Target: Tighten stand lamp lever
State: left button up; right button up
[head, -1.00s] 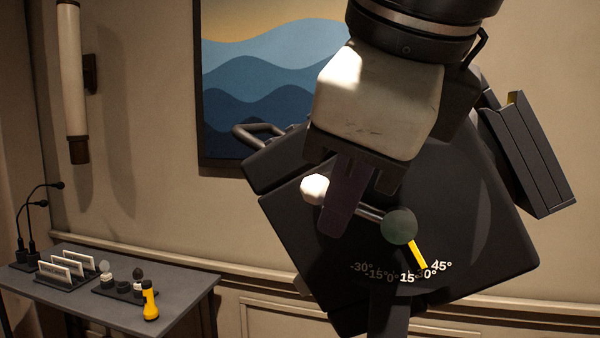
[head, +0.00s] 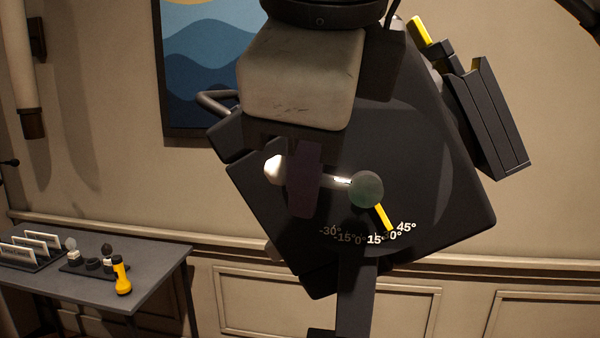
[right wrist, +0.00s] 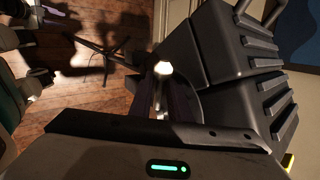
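The stand lamp's black head fills the middle of the head view. The lever (head: 334,181) runs from a round grey-green hub (head: 366,189) leftward to a pale knob (head: 272,168). A yellow pointer (head: 384,218) below the hub points near the 30° mark on the printed scale. My right gripper (head: 304,190) is at the lever, with a dark finger across the rod beside the knob. In the right wrist view the knob (right wrist: 162,69) and rod show between my two fingers, which appear closed around the rod. My left gripper is not in view.
A grey side table (head: 160,275) at lower left holds white cards, small knobs and a yellow flashlight (head: 121,276). A black barn-door flap (head: 490,115) sticks out at the lamp's right. The lamp's post (head: 356,290) stands below its head.

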jog(key=shift+o, duration=1)
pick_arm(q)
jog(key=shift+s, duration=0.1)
